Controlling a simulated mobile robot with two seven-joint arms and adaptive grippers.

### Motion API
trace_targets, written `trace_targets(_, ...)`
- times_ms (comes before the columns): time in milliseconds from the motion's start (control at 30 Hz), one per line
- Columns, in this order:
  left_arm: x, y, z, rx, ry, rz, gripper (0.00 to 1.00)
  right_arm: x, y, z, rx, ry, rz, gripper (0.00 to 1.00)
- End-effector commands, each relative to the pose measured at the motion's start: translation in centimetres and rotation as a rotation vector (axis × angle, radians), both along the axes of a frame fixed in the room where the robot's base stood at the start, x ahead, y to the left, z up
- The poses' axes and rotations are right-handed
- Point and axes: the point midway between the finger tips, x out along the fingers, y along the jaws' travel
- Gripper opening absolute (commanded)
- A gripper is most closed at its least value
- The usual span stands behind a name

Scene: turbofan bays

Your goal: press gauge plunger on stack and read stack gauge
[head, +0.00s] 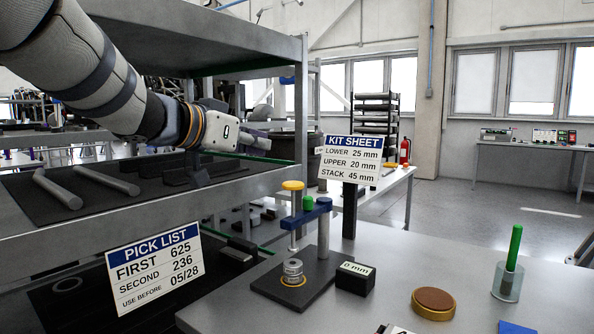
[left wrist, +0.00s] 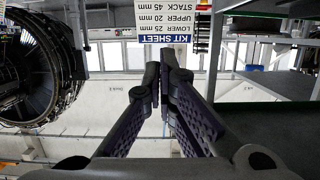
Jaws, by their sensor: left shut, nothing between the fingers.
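The gauge stand has a dark base plate (head: 318,283), a post with a blue arm (head: 309,213) and a yellow-topped plunger (head: 292,186). A silver stack (head: 292,269) sits under the plunger rod, within a yellow ring on the plate. Whether the rod touches it is unclear. A black readout box (head: 355,277) beside the plate shows "0 mm". My left gripper (head: 262,141) is up and left of the plunger, apart from it. In the left wrist view its fingers (left wrist: 161,78) are together with nothing between them. My right gripper is not in view.
The kit sheet (head: 351,158) reads lower 25, upper 20, stack 45 mm. A metal shelf (head: 170,210) with a pick list sign (head: 154,267) stands left. A brown-topped round disc (head: 433,302) and a green rod in a clear cup (head: 508,279) stand on the table's right.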

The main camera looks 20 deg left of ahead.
Motion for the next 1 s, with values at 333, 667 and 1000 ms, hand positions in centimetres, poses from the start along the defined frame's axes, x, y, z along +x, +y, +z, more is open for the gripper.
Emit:
trace_targets(333,2.0,-0.8,-0.7,0.0,0.003,-0.001,0.0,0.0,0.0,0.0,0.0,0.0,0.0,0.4)
trace_targets(667,8.7,-3.2,-2.7,0.001,0.005,-0.002,0.0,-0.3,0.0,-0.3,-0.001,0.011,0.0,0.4)
trace_targets(1000,9.1,-3.4,-6.2,-0.002,0.001,0.0,0.0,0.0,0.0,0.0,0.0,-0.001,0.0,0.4)
